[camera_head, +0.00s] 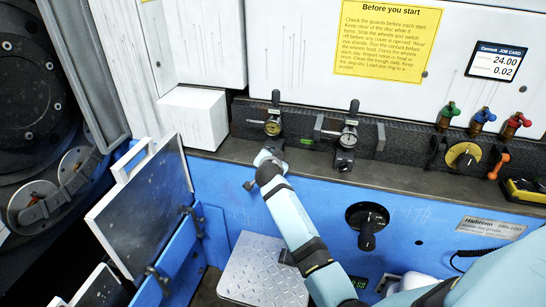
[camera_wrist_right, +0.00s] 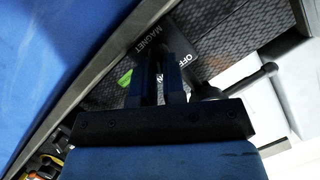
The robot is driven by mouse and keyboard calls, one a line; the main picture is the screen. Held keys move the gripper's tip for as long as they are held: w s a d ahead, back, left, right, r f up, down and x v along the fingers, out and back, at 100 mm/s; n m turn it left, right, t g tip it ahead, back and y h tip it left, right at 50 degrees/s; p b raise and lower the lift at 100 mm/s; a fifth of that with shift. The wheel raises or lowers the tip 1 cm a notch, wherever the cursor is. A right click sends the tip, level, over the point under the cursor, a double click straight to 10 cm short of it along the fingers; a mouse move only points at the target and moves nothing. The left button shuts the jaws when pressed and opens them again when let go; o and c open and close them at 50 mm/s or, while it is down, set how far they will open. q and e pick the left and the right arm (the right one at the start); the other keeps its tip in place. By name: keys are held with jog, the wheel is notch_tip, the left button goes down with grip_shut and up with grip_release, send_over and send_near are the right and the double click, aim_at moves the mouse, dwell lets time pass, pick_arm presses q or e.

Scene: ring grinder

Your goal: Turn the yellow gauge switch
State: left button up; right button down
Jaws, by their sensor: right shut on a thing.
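A round gauge with a yellowish face (camera_head: 272,127) stands on the dark rail at the back of the ledge. A second, paler gauge (camera_head: 348,137) stands to its right. My right gripper (camera_head: 267,158) is just below the yellowish gauge, at its base. In the right wrist view my right gripper (camera_wrist_right: 160,85) is shut on a small dark part, beside a dark face (camera_wrist_right: 215,52) lettered MAGNET and OFF. The fingers hide most of the held switch, so I cannot tell its angle. My left gripper is out of view.
A yellow-and-black rotary knob (camera_head: 464,156) and green, blue and red valves (camera_head: 482,120) are on the right. A black crank handle (camera_head: 367,225) sticks out of the blue front. A tilted grey panel (camera_head: 140,210) stands at left. A steel plate (camera_head: 263,270) lies below.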

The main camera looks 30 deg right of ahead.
jog(key=n, duration=0.1)
jog(key=n+g, duration=0.1)
jog(key=shift+w+a+r+n+g+h, duration=0.1)
jog(key=shift+w+a+n+g+h, duration=0.05)
jog(key=shift+w+n+g+h, duration=0.2)
jog(key=n, duration=0.1)
jog(key=n+g+h+b, duration=0.1)
jog(key=n, duration=0.1)
jog(key=shift+w+a+g+h, duration=0.15)
jog(key=shift+a+g+h, duration=0.05)
jog(key=shift+g+h, duration=0.05)
jog(key=n+h, duration=0.1)
jog(key=n+g+h+b, duration=0.1)
jog(key=n, duration=0.1)
jog(key=shift+w+a+g, duration=0.2)
jog(key=shift+g, duration=0.1)
jog(key=shift+w+f+n+g+h, duration=0.1)
jog(key=shift+f+n+g+h, duration=0.25)
jog(key=shift+n, duration=0.5)
jog(key=shift+r, duration=0.1)
jog(key=c, duration=1.5)
grip_release()
jog(key=shift+a, duration=0.1)
